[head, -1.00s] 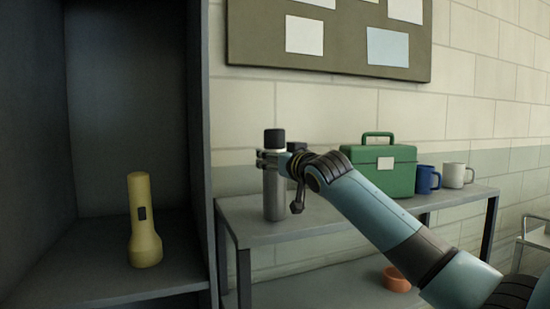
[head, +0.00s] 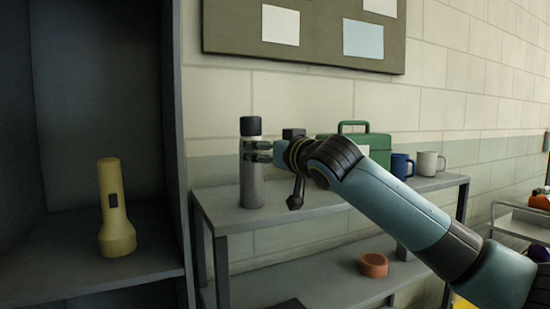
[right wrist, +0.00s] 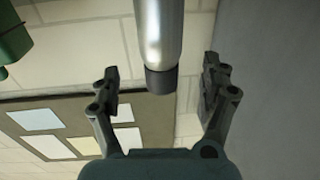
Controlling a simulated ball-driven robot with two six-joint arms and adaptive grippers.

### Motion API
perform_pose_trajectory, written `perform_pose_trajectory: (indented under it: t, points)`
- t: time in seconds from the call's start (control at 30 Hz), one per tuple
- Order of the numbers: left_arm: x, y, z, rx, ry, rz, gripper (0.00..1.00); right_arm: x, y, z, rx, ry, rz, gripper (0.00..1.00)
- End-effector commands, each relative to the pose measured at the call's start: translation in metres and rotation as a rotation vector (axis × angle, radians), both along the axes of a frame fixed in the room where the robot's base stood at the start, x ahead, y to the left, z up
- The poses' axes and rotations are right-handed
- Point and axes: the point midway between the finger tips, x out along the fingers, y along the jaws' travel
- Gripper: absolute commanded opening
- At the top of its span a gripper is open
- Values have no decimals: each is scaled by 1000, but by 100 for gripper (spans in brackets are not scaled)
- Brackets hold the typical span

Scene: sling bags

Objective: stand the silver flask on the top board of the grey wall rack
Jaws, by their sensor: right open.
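The silver flask (head: 252,187) with its dark cap stands upright on the top board of the grey wall rack (head: 300,212), near its left end. My right gripper (head: 258,151) reaches in from the right at the height of the flask's neck, just below the cap. In the right wrist view the gripper (right wrist: 160,88) is open, with one finger on each side of the flask (right wrist: 159,35) and gaps on both sides. My left gripper is not in view.
Behind my right arm on the top board are a green box (head: 378,142), a blue mug (head: 401,166) and a white mug (head: 428,162). An orange bowl (head: 373,265) sits on the lower board. Left is a dark cabinet (head: 60,240) with a yellow flashlight (head: 116,220). A trolley (head: 520,228) stands right.

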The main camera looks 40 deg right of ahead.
Motion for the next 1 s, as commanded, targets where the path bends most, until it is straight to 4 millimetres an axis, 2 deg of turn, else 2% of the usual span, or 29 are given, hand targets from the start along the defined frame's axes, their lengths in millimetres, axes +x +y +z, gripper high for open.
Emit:
perform_pose_trajectory:
  t: [0.1, 0.3, 0.87, 0.97, 1.0]
  points:
    - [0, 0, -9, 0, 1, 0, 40, -23, 4, -3, -7, 1, 2, 79]
    - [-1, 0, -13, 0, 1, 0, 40, -42, 7, 0, -2, 0, 1, 79]
    - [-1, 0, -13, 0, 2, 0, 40, -44, 7, 1, 1, -1, 1, 79]
    - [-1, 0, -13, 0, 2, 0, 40, -46, 9, -8, 3, 19, -3, 79]
    - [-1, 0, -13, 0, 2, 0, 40, -49, 11, -18, 4, 44, -8, 79]
